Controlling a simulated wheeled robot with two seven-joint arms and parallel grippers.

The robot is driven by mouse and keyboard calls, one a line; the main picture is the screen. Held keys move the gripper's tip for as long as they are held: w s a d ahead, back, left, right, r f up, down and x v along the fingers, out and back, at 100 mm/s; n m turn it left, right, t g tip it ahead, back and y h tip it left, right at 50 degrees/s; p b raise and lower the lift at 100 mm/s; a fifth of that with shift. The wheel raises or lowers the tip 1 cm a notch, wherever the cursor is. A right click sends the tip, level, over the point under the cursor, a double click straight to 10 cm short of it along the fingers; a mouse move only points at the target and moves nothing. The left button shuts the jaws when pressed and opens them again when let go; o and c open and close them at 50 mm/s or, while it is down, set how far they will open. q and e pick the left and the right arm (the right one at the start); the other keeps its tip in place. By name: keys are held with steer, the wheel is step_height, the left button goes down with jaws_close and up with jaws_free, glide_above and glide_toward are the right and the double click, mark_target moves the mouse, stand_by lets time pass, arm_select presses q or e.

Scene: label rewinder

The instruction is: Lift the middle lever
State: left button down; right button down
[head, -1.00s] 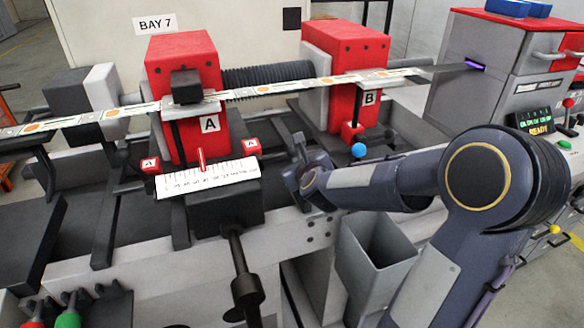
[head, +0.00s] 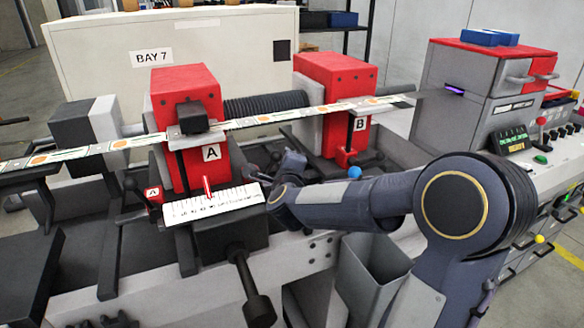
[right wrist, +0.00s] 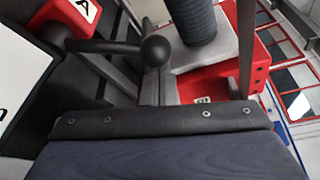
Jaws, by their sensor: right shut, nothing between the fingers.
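Several levers show on the machine. A black lever with a ball knob (right wrist: 155,48) sticks out beside the red block labelled A in the right wrist view, just beyond my gripper's edge. In the head view a similar dark knob (head: 129,183) stands left of station A, and a blue-ball lever (head: 354,172) hangs below station B. I cannot tell which is the middle one. My right gripper (head: 290,163) is shut and empty, just right of station A. Its dark, padded end (right wrist: 155,120) fills the lower right wrist view; contact with the black lever is unclear. My left gripper is not in view.
A white scale plate (head: 212,204) with a red pointer lies left of my right gripper. Red station A (head: 187,85) and station B (head: 335,75) carry a label strip above. A grey bin (head: 372,268) stands below my right forearm.

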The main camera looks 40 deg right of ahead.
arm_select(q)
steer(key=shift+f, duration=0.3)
arm_select(e)
steer(key=shift+w+a+r+n+h, duration=0.15)
steer(key=shift+a+r+n, duration=0.2)
steer(key=shift+a, duration=0.15)
steer(key=shift+w+a+r+n+h, duration=0.1)
steer(key=shift+a+r+n+h, duration=0.05)
steer(key=shift+a+r+n, duration=0.3)
steer(key=shift+a, duration=0.1)
arm_select(q)
steer(key=shift+b, duration=0.3)
